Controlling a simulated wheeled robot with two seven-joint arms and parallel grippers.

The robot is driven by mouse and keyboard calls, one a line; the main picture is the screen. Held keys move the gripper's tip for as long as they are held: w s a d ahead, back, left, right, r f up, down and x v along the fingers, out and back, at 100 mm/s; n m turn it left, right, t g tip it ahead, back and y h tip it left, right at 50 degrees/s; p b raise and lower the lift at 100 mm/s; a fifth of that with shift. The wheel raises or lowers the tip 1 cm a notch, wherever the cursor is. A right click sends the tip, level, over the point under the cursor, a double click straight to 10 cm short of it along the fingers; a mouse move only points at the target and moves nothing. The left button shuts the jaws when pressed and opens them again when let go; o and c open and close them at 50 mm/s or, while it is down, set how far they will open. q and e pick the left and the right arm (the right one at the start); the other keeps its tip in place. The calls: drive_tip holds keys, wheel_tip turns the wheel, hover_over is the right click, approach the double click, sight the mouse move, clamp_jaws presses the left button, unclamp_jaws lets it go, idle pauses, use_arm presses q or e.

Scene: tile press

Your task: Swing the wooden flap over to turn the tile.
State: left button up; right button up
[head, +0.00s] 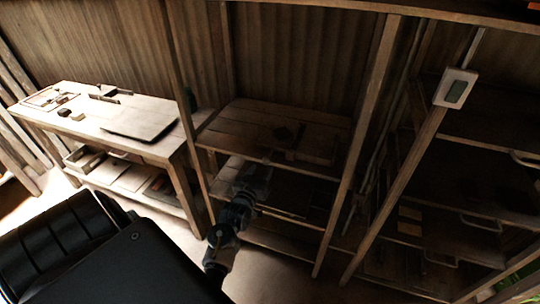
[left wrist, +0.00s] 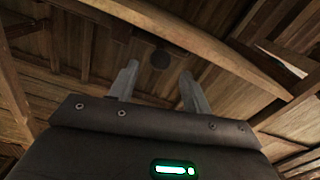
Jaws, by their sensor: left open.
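The workbench (head: 80,143) stands at the left in the head view. A flat pale board (head: 140,121) lies on its right part; I cannot tell whether this is the wooden flap. Small dark and brown pieces lie further left on the bench, too small to tell which is the tile. My left gripper (head: 257,178) is dark and blurred into shadow, in front of the middle shelf and right of the bench, well apart from the board. In the left wrist view the left gripper (left wrist: 159,72) has its two fingers spread, with nothing between them. My right gripper is not in view.
A wooden shelf (head: 245,116) with dark items stands behind my left gripper. Wooden posts rise beside the bench and the shelf. A white switch box (head: 455,88) is on a post at right. The left wrist view shows roof boards and a curved beam (left wrist: 200,45).

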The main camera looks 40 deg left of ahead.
sight(269, 153)
use_arm(q)
drive_tip(key=p+x, duration=0.1)
drive_tip(key=x, duration=0.8)
drive_tip(key=shift+w+a, duration=0.1)
drive_tip(key=shift+w, duration=0.05)
